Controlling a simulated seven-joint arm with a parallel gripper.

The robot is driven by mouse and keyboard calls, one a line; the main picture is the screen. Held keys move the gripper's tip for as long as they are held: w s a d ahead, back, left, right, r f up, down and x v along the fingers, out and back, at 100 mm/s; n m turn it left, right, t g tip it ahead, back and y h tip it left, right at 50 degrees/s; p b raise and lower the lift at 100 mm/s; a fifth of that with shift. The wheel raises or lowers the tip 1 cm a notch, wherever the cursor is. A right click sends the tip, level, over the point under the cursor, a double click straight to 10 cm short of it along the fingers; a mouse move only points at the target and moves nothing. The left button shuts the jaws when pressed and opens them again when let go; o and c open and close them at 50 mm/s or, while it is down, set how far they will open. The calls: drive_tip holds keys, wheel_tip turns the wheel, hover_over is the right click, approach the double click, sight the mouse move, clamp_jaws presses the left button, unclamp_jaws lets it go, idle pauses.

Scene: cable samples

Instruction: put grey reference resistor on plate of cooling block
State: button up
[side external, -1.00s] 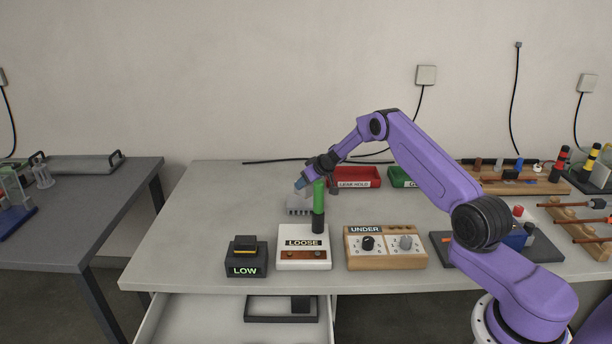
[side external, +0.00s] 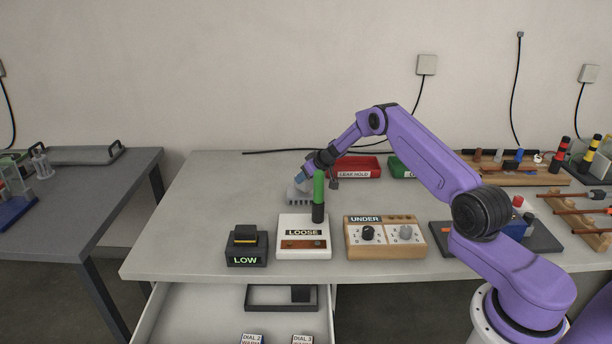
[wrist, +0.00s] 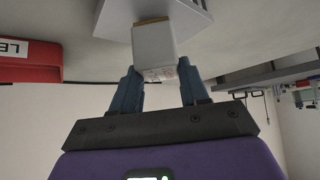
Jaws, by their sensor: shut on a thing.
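My gripper (wrist: 158,90) is shut on the grey reference resistor (wrist: 154,45), a pale grey block with small print near the fingers and a tan edge at its far end. The plate of the cooling block (wrist: 112,13) is right at that far end in the wrist view. I cannot tell whether they touch. In the side view the cooling block (side external: 298,198) is a small grey finned block at the back left of the table. My gripper (side external: 302,179) is just above it there. The resistor is mostly hidden in that view.
A green and black cylinder (side external: 318,195) stands in front of my gripper, at the back of the LOOSE box (side external: 303,243). The red LEAK HOLD tray (side external: 355,166) is to the right. A LOW box (side external: 246,250) and UNDER box (side external: 385,240) are near the front. Bare table lies left.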

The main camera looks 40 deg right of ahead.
drive_tip(key=shift+f, duration=0.35)
drive_tip(key=o, duration=1.4)
drive_tip(key=shift+c, duration=0.2)
drive_tip(key=v, duration=1.7)
drive_tip(key=s+a+r+n, duration=0.15)
drive_tip(key=a+r, duration=0.45)
drive_tip(key=a, duration=0.6)
drive_tip(key=s+a+r+n+g, duration=0.2)
drive_tip(key=s+a+r+n, duration=0.1)
drive_tip(key=s+a, duration=0.75)
drive_tip(key=s+a+n+g, duration=0.2)
drive_tip(key=s+n+g, duration=0.1)
drive_tip(key=s, duration=1.3)
drive_tip(key=s+a+n+g, duration=0.2)
drive_tip(key=s+n, duration=0.3)
drive_tip(key=s, duration=1.1)
drive_tip(key=shift+s+g, duration=0.3)
drive_tip(key=shift+g, duration=0.3)
